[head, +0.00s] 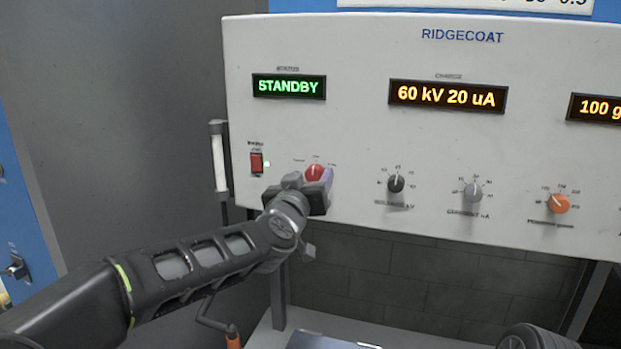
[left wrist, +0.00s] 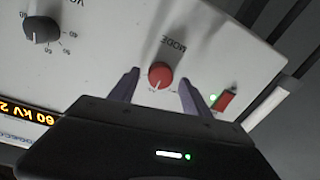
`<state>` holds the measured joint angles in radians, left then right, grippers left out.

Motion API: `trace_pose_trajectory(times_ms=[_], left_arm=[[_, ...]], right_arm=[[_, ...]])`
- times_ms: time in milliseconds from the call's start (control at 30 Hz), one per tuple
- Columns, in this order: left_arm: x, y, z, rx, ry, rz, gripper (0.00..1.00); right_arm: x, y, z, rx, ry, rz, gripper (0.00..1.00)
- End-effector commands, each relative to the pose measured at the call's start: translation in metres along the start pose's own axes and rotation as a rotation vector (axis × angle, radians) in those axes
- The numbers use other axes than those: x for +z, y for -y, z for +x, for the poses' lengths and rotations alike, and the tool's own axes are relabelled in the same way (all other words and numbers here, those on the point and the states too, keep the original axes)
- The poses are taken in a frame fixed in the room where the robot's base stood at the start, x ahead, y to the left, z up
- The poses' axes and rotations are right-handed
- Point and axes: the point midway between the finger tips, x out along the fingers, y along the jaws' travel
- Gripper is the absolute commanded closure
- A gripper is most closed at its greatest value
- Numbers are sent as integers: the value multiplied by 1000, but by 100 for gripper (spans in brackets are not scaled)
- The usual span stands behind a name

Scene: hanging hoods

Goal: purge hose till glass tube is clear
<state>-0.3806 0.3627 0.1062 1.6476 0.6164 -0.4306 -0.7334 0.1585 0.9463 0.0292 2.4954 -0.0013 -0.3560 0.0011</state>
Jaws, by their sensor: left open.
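The red MODE knob (head: 314,172) is on the white control panel (head: 360,140), and it also shows in the left wrist view (left wrist: 160,75). My left gripper (head: 322,180) is at this knob. In the left wrist view its two purple fingers (left wrist: 159,77) are open, one on either side of the knob, with gaps visible. The glass tube (head: 219,160) looks like an upright whitish tube at the panel's left edge; it shows pale in the left wrist view (left wrist: 265,108). The status display (head: 289,87) reads STANDBY. My right gripper is not in view. I cannot identify the hose.
A red rocker switch (head: 257,162) with a green light is left of the knob. An orange-ended part (head: 233,338) shows below my arm.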

Motion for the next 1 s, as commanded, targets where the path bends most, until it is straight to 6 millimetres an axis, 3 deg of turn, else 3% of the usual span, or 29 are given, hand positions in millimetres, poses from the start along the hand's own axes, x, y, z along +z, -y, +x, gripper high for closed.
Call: trace_pose_trajectory(times_ms=[700,1000], left_arm=[[0,0,0,0,0,0,100],[0,0,0,0,1,-10,100]], right_arm=[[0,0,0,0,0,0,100],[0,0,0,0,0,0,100]])
